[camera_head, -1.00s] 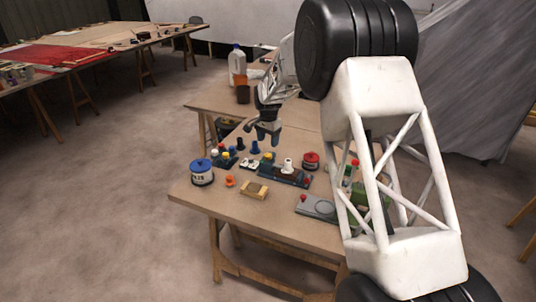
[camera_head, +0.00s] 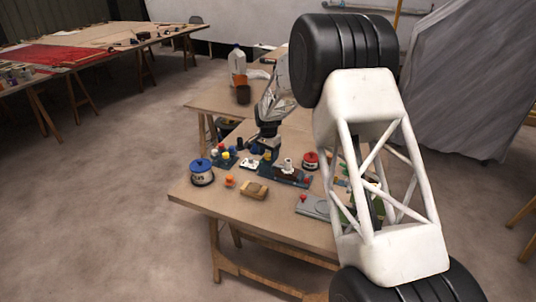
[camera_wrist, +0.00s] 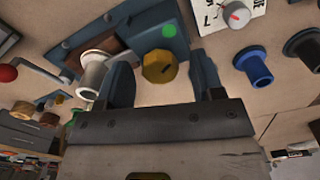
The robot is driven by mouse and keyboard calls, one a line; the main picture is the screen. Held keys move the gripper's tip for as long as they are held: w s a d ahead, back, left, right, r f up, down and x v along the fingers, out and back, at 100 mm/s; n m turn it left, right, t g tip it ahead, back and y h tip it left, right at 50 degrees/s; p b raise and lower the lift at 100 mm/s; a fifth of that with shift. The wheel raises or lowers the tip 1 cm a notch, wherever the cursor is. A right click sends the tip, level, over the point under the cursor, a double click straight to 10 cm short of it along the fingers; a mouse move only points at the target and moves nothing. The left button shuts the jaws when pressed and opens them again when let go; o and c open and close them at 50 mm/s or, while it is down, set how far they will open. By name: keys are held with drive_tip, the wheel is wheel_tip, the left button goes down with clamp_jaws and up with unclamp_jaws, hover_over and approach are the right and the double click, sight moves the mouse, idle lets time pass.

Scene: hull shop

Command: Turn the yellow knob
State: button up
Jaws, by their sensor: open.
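The yellow knob (camera_wrist: 159,67) is a faceted knob with a dark mark on its face. It sits on a blue base (camera_wrist: 147,40) beside a green dot. In the wrist view it lies between the two fingers of my gripper (camera_wrist: 163,70), which are open on either side of it. Small gaps show between the fingers and the knob, so they look apart from it. In the head view my gripper (camera_head: 266,148) is down at the left end of the blue base (camera_head: 291,178), and the knob is mostly hidden there.
A white spool-like knob (camera_wrist: 94,72) stands close outside the left finger. In the head view, a blue-lidded tin (camera_head: 201,173) and a wooden block (camera_head: 254,190) lie nearer the table's front edge.

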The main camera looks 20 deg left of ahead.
drive_tip(key=shift+c, duration=0.3)
drive_tip(key=c, duration=0.9)
drive_tip(key=shift+o, duration=0.2)
